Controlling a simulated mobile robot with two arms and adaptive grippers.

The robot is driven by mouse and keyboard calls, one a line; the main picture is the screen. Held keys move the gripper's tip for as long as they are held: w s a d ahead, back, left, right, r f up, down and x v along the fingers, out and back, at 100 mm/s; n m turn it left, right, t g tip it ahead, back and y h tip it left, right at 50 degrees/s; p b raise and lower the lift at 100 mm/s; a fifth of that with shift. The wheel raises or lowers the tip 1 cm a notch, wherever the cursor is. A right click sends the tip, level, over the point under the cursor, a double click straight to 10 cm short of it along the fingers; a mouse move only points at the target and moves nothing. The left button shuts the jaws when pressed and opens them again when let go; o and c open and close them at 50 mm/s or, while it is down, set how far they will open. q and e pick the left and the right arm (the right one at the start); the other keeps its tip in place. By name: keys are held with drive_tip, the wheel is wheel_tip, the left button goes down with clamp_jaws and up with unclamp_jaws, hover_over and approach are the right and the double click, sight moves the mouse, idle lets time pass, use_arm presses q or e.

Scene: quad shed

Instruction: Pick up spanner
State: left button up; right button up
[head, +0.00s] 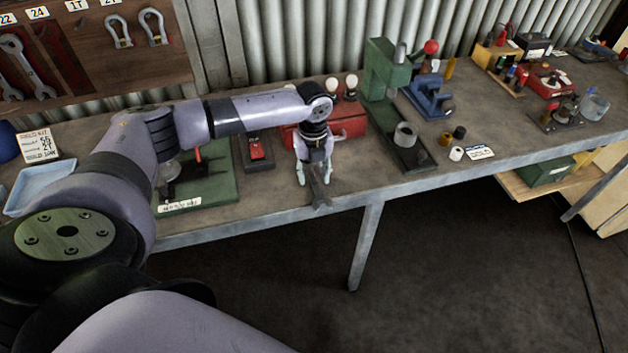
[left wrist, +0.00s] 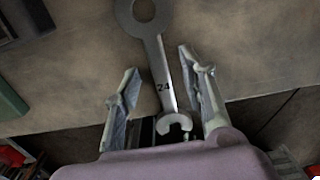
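A grey steel spanner (left wrist: 160,72) marked 24 lies on the bench, between the two fingers of my left gripper (left wrist: 158,62) in the left wrist view. Its ring end points away and its open jaw lies toward the palm, at or past the bench's front edge. The fingers are apart, with a gap on each side of the shank. In the head view my left gripper (head: 315,178) points down over the spanner (head: 319,192) at the front edge, and partly hides it. My right gripper is not in view.
The bench (head: 270,195) has a red box (head: 345,122) behind the gripper and a green press (head: 385,75) to its right. A green board (head: 215,185) is at left. Other spanners (head: 35,70) hang on a wall board. The floor in front is clear.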

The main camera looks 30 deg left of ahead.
use_arm(q)
drive_tip(key=shift+f, duration=0.15)
clamp_jaws()
idle(0.4)
